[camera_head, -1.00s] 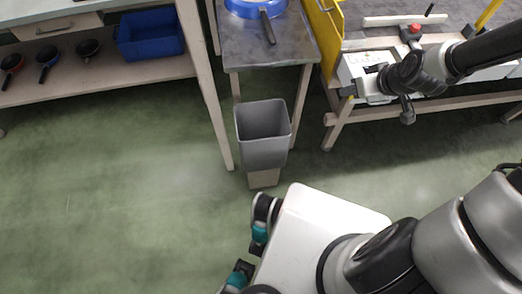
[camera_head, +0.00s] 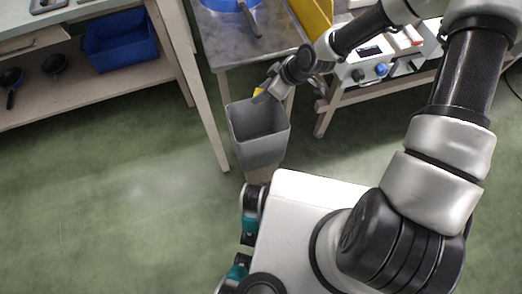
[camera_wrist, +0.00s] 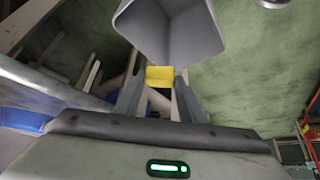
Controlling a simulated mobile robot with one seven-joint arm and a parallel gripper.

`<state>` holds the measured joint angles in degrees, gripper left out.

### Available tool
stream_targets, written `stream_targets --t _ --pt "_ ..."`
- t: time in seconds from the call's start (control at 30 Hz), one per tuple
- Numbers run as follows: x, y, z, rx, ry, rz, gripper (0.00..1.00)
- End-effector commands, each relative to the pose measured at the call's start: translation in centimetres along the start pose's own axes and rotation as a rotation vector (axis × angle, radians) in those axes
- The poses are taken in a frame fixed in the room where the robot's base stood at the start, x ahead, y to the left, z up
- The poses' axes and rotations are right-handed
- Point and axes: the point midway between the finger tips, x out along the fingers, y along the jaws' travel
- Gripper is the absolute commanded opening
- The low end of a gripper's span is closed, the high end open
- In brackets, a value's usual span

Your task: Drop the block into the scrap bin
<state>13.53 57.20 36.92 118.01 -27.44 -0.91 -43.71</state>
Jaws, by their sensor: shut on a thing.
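A yellow block (camera_head: 258,92) is held between the fingertips of my gripper (camera_head: 266,88). In the wrist view the block (camera_wrist: 160,75) sits between the two grey fingers of my gripper (camera_wrist: 160,80), which is shut on it. In the head view the block appears at the bin's back rim. In the wrist view the bin (camera_wrist: 185,45) lies just beyond the block. The exact height of the block above the rim is hard to tell.
A metal table (camera_head: 232,45) with a blue pan (camera_head: 222,4) stands behind the bin. A yellow panel (camera_head: 312,18) and a white control box (camera_head: 375,65) are to the right. A blue crate (camera_head: 122,42) sits on the left shelf. Green floor at left is clear.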

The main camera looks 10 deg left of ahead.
Motion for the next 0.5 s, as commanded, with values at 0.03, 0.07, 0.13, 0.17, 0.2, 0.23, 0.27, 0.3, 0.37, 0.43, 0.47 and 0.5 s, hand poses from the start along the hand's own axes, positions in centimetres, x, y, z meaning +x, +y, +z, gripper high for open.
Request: stream_targets --t 0.03,0.07,0.13,0.17,0.2,0.23,0.27,0.3,0.37,0.43,0.47,0.5 --pt "0.9 0.0 0.6 0.001 0.000 -0.001 0.16" --pt "1.2 0.0 0.8 0.001 0.000 -0.001 0.16" --pt "2.0 0.0 1.3 0.001 0.000 0.000 0.16" --pt "2.3 0.0 1.5 0.001 0.000 0.000 0.16" --pt "2.6 0.0 1.7 0.002 0.000 0.000 0.16" --pt "2.9 0.0 1.9 0.002 0.000 0.001 0.16" --pt "3.1 0.1 2.0 0.002 0.001 0.001 0.16" --pt "3.4 0.1 2.1 0.002 0.001 0.001 0.16" --pt "3.6 0.1 2.3 0.002 0.001 0.002 0.16" --pt "3.7 0.1 2.4 0.002 0.001 0.002 0.16" --pt "3.7 0.1 2.4 0.002 0.001 0.002 0.16" --pt "3.7 0.1 2.4 0.002 0.001 0.002 0.16"
